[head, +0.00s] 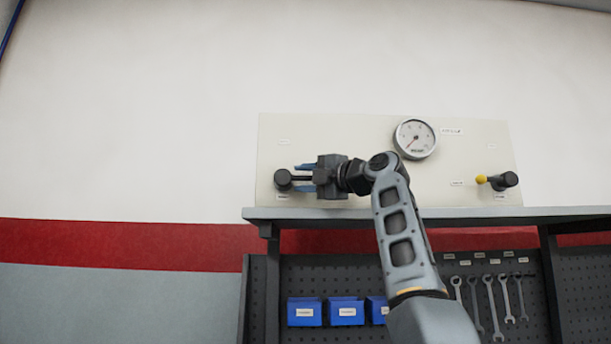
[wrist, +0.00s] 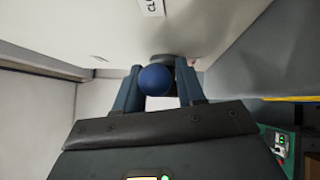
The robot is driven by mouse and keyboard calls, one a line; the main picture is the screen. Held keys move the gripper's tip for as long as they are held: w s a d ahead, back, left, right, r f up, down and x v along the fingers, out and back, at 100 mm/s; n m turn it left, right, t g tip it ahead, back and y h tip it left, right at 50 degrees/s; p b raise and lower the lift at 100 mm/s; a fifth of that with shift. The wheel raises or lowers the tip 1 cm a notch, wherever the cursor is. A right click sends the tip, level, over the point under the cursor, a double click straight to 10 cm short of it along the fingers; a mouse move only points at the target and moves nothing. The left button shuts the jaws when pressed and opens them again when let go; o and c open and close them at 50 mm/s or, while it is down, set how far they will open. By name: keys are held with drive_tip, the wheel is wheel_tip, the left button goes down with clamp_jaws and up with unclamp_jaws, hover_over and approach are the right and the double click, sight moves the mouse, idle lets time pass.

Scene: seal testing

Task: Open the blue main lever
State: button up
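The blue main lever shows in the wrist view as a round blue knob (wrist: 155,80), with its dark valve body (wrist: 178,68) behind it. In the head view the dark round valve body (head: 283,180) is at the left of the pale panel, and a dark stem runs right from it between my fingers. The knob is hidden there by my gripper. My gripper (head: 301,178) points left at the valve with its two blue-grey fingers apart. In the wrist view the fingers (wrist: 160,90) stand either side of the knob, close to it on the left, with a gap on the right.
A pressure gauge (head: 415,139) is at the panel's upper middle. A yellow-tipped lever (head: 482,180) on a dark valve is at the right. A grey shelf edge (head: 480,213) runs below the panel. Blue bins (head: 346,311) and several wrenches (head: 492,305) are underneath.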

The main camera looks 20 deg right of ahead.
clamp_jaws()
idle(0.3)
idle(0.3)
